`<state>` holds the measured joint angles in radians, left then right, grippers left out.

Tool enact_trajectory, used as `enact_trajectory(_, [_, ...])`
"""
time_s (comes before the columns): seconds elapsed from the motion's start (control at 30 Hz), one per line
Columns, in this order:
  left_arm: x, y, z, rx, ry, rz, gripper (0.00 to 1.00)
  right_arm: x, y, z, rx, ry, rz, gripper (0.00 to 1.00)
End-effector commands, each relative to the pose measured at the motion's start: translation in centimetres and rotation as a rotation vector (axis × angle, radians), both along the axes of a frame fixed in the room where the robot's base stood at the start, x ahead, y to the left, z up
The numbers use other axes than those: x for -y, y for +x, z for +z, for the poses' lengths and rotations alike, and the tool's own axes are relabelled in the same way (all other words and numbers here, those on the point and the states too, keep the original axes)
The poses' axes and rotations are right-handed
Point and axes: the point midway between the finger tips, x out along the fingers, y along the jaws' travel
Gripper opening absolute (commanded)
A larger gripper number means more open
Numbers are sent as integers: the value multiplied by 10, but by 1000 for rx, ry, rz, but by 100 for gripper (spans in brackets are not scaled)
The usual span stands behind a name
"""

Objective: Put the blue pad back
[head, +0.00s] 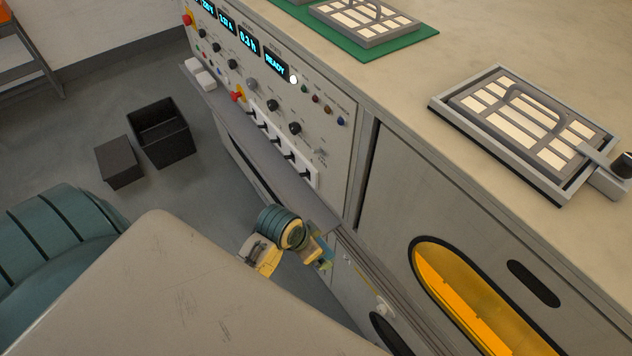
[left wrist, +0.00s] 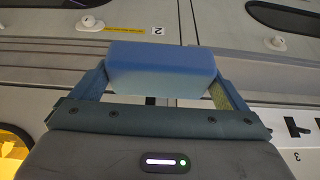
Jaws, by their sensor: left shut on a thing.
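My left gripper (left wrist: 160,85) is shut on the blue pad (left wrist: 160,70), a plain block held between its two fingers in the left wrist view. In the head view my left gripper (head: 318,252) is low in front of the cabinet, just below the control panel's ledge. Only a small blue patch shows there, and the pad is mostly hidden. I cannot tell whether the pad touches the cabinet. My right gripper is in neither view.
The control panel (head: 235,62) has knobs, lit displays and switches. A framed tray (head: 440,104) and a green mat (head: 410,42) lie on the cabinet top. An orange window (head: 470,300) is at lower right. An open black bin (head: 160,135) and a dark box (head: 119,162) stand on the floor.

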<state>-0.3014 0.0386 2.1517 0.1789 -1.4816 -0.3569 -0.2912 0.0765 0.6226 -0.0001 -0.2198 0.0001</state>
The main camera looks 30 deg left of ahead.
Motion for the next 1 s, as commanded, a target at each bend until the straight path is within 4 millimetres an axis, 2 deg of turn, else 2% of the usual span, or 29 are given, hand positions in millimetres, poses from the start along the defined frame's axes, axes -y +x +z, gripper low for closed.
enact_trajectory(0.27, [-43, 56, -2, 1, 8, 0, 77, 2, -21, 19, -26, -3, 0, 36])
enact_trajectory(0.53, [-82, 108, -10, -1, 3, 3, 77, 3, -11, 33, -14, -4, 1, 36])
enact_trajectory(0.77, [-93, 123, -16, -2, 1, 2, 77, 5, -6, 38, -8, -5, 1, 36])
enact_trajectory(1.0, [-92, 122, -45, -2, 0, 3, 77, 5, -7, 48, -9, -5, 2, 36])
